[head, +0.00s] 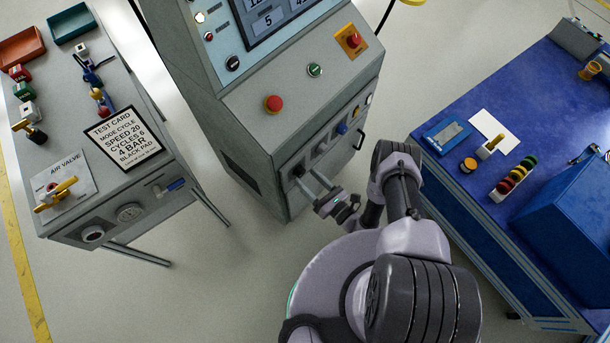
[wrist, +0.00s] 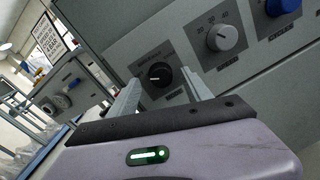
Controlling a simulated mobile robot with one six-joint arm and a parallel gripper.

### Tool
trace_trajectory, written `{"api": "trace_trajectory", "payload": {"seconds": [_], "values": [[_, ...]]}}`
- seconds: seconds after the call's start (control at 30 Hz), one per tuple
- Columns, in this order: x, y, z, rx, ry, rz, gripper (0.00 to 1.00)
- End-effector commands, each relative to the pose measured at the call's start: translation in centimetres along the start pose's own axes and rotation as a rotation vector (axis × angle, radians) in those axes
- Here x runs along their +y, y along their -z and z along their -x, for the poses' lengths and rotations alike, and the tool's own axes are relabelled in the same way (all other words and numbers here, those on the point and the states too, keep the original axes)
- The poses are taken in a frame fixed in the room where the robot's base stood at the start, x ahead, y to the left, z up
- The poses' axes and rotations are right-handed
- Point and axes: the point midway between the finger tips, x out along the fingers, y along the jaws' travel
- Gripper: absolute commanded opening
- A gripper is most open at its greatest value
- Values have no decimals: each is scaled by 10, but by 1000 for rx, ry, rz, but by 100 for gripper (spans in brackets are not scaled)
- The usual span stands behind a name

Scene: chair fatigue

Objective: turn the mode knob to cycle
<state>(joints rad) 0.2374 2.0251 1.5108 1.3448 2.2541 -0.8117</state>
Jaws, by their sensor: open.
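The mode knob (wrist: 159,75) is a black round knob on the grey front panel of the machine, with a small pale pointer mark. Its label is too blurred to read fully. My gripper (wrist: 161,82) is open, with one finger on each side of the knob in the wrist view. I cannot tell whether the fingers touch it. In the head view my gripper (head: 309,178) reaches the left end of the machine's front panel, and the knob (head: 298,170) shows small at its tips.
A grey-white knob (wrist: 226,36) and a blue knob (wrist: 283,6) sit to the right on the same panel. A red button (head: 273,103) is on the console above. A grey side table (head: 150,204) stands left, a blue workbench (head: 450,180) right.

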Motion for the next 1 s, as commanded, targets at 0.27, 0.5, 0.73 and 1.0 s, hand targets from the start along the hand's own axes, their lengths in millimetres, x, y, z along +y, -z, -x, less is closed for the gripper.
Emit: {"api": "trace_trajectory", "payload": {"seconds": [0.27, 0.5, 0.73, 1.0], "values": [[0, 0, -21, -1, 0, -1, 58], [0, 0, -21, -1, 0, -1, 52], [0, 0, -21, 0, -1, -1, 7], [0, 1, -21, 1, 0, -17, 0]]}}
